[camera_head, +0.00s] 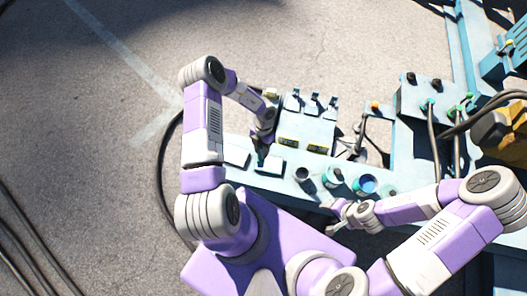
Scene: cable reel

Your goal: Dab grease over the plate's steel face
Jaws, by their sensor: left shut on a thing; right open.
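Two pale, bright flat plates lie on the light blue bench (215,142): one at the left (236,157) and one beside it to the right (271,166). I cannot tell which has the steel face. My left gripper (262,141) is shut on a small dark tool (262,155), perhaps a dauber, which points down at the back edge of the right plate. I cannot tell whether it touches. An open can with blue inside (366,184), a teal can (333,177) and a dark-mouthed cup (302,174) stand further right. My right gripper (338,217) is open and empty near the bench's front edge.
A light blue panel with yellow-marked black parts and levers (307,130) stands behind the plates. A blue control box (427,98) with knobs and thick cables stands at the right. Black cables lie on the paved ground at the left. The ground beyond the bench is clear.

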